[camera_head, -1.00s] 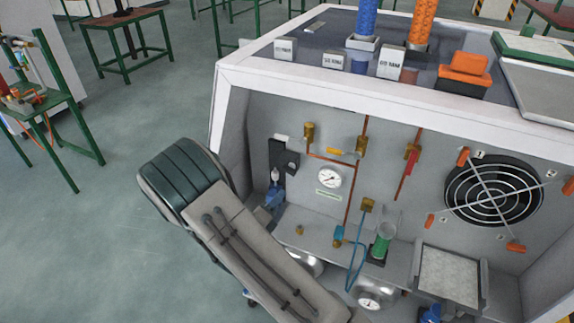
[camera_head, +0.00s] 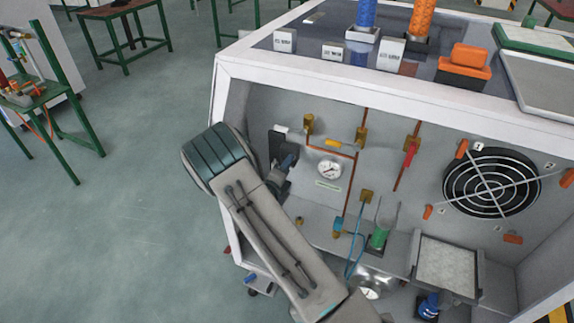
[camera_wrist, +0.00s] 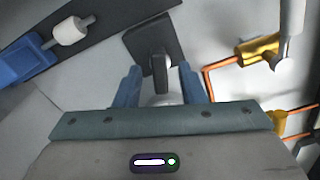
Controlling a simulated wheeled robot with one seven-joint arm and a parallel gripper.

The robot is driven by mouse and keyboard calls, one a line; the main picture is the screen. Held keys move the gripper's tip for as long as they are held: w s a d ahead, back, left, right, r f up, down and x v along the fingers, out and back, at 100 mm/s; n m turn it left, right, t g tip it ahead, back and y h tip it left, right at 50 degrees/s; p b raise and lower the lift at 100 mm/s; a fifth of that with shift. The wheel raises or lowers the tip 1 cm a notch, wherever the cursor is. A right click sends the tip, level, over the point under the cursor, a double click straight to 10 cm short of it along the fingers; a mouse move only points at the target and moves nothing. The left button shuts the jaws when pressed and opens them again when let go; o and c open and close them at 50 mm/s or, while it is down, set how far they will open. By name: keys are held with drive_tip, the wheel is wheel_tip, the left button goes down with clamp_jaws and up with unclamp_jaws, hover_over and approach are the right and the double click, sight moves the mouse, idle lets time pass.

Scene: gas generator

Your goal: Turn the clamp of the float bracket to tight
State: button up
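The float bracket's dark plate (camera_wrist: 95,28) runs diagonally at the upper left of the wrist view; part of it (camera_head: 275,147) shows beside my arm in the head view. The clamp (camera_wrist: 152,40) is a dark square block with a dark lever projecting towards me. My gripper (camera_wrist: 160,72) is open, its two blue fingers on either side of the lever, with gaps visible. Whether a finger touches the lever cannot be told. In the head view my gripper (camera_head: 287,164) is at the bracket, and my wrist hides much of it.
A white cylinder on a peg (camera_wrist: 71,30) and a blue block (camera_wrist: 25,60) lie left of the clamp. A yellow valve (camera_wrist: 258,50) and copper pipes are at right. A gauge (camera_head: 329,170), a green cylinder (camera_head: 379,238) and a fan (camera_head: 490,183) are further right.

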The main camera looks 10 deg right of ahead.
drive_tip(key=shift+w+d, duration=0.25)
drive_tip(key=shift+w, duration=0.05)
clamp_jaws()
drive_tip(key=shift+f+m+b, duration=0.15)
drive_tip(key=shift+m+b, duration=3.5)
drive_tip(key=shift+m, duration=3.45)
drive_tip(key=shift+a, duration=0.1)
